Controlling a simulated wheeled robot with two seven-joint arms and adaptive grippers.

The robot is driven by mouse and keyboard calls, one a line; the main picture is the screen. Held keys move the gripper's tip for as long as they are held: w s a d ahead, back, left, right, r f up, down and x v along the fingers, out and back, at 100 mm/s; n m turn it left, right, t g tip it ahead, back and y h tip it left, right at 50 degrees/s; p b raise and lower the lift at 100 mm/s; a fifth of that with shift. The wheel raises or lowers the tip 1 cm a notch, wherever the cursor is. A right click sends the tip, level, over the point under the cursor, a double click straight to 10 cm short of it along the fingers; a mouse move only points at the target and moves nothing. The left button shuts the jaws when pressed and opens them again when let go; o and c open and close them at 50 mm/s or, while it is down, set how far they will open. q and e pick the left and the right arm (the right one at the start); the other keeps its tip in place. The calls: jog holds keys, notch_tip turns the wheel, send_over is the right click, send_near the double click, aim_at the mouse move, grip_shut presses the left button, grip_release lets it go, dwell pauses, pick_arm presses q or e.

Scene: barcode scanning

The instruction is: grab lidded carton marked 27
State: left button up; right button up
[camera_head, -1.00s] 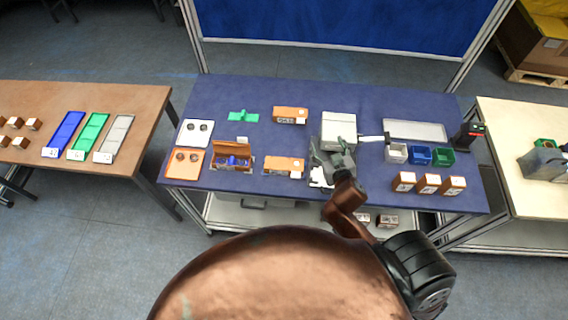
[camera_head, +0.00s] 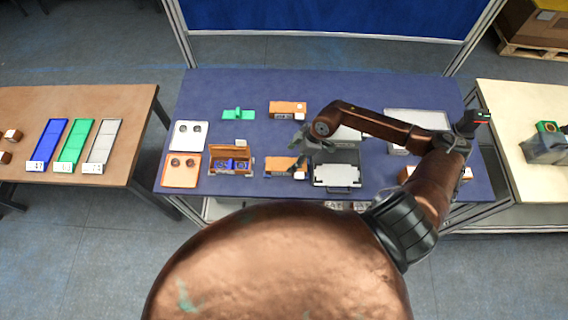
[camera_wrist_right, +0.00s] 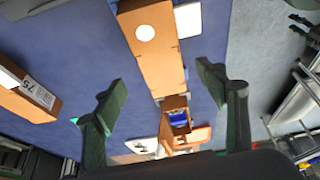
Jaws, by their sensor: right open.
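Two lidded cartons, brown with orange tops, lie on the blue table: a far one (camera_head: 288,107) and a near one (camera_head: 278,166). My right gripper (camera_head: 296,152) is just above the near carton and partly covers its right end. In the right wrist view the near carton (camera_wrist_right: 155,50) lies between my open fingers (camera_wrist_right: 160,82), with a white round sticker on top. No finger visibly touches it. Another carton (camera_wrist_right: 25,95) with a printed label shows at the left there. I cannot surely read 27 on any carton. My left gripper is not in view.
An open carton (camera_head: 231,170) with blue contents stands left of the near carton. An orange tray (camera_head: 180,181), a white tray (camera_head: 188,145) and a green part (camera_head: 238,115) lie around it. A grey-white device (camera_head: 337,181) stands to the right, below my arm.

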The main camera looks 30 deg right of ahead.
aim_at(287, 164)
jog(key=shift+d+f, duration=0.15)
jog(key=shift+f, duration=0.35)
jog(key=p+x, duration=0.1)
jog(key=x, duration=0.5)
jog(key=shift+s+p, duration=0.15)
jog(key=shift+p, duration=0.15)
jog(key=shift+f, duration=0.4)
jog(key=c, duration=1.3)
jog(key=shift+o, duration=0.2)
jog(key=shift+r, duration=0.1)
